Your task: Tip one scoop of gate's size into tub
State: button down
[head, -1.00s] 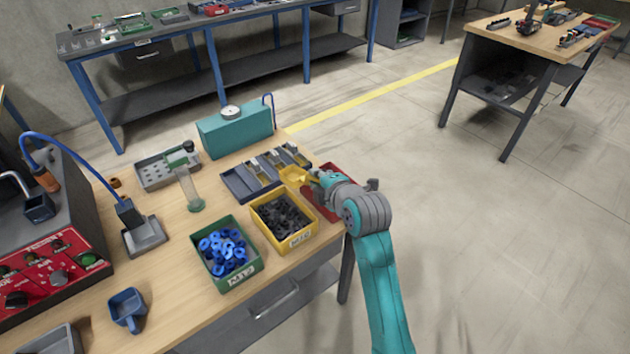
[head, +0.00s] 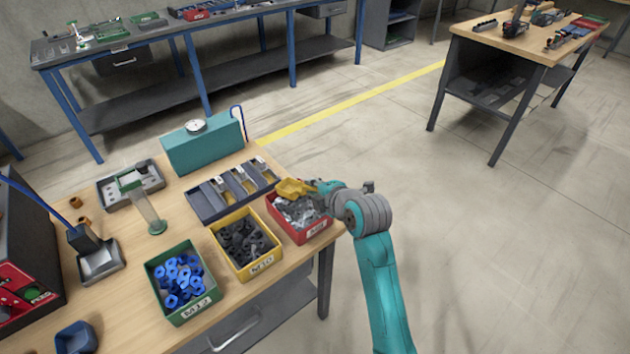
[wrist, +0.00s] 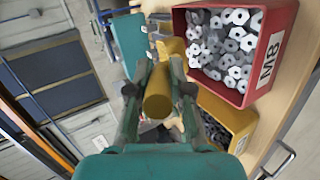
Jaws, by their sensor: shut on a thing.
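My gripper (head: 325,188) is shut on the handle of a yellow scoop (head: 293,187). The scoop is over the back edge of the red bin (head: 312,229), which holds silver nuts and shows the label M8 in the wrist view (wrist: 275,60). In the wrist view the handle (wrist: 158,95) sits between my fingers; whether the scoop holds nuts cannot be told. The yellow bin (head: 262,266) holds dark nuts and seems labelled M10. The green bin (head: 196,311) holds blue nuts and seems labelled M12. I cannot tell which part is the gate or the tub.
A dark tray with several lanes (head: 212,211) lies behind the bins. A teal box with a dial (head: 203,148) stands behind it.

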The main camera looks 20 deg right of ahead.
jog(key=shift+a+f, duration=0.1)
jog(key=shift+f, duration=3.5)
